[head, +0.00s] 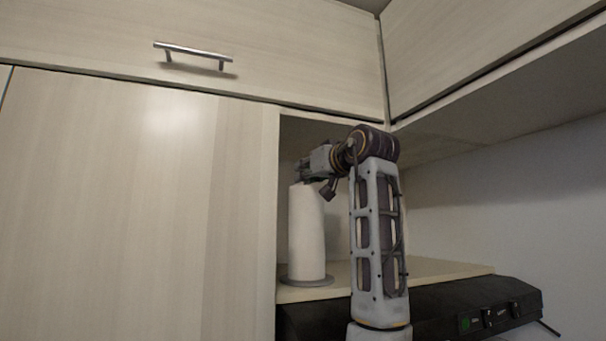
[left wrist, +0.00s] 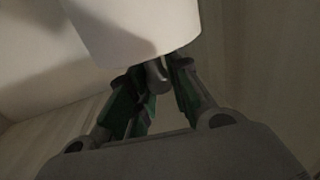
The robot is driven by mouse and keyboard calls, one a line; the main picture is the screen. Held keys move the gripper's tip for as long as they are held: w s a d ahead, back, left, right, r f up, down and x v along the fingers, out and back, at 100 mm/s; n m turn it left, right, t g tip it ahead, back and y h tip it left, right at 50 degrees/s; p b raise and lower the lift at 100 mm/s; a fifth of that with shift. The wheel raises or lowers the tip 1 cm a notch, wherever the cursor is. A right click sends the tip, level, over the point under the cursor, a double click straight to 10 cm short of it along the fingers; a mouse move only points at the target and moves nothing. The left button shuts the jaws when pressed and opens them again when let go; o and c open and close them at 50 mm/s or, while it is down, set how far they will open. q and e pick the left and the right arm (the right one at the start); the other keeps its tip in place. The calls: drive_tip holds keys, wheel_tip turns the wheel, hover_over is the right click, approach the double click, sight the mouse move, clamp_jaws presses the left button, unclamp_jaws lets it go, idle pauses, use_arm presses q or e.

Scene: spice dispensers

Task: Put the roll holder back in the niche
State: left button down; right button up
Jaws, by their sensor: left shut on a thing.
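The roll holder carries a white paper roll (head: 306,235) and has a round grey base (head: 306,281). It is upright in the niche opening, over the pale shelf (head: 435,268), close to the tall cabinet panel. I cannot tell whether the base touches the shelf. My left gripper (head: 304,178) is at the top of the roll holder. In the left wrist view, its fingers (left wrist: 155,88) are shut on the grey post tip (left wrist: 157,70) beside the end of the white roll (left wrist: 135,25). My right gripper is not in view.
A tall cabinet door (head: 120,200) stands left of the niche, with an upper cabinet and its metal handle (head: 192,52) above. A black appliance (head: 470,312) sits below the shelf. Shelf room to the right of my arm is clear.

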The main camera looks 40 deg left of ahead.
use_arm(q)
drive_tip(key=shift+d, duration=0.55)
drive_tip(key=c, duration=1.7)
unclamp_jaws()
drive_tip(key=shift+a+f, duration=0.1)
drive_tip(key=shift+a, duration=0.1)
drive_tip(key=o, duration=0.4)
drive_tip(key=shift+a, duration=0.1)
drive_tip(key=shift+d, duration=0.2)
drive_tip(key=shift+a+r, duration=0.1)
drive_tip(key=shift+r, duration=0.15)
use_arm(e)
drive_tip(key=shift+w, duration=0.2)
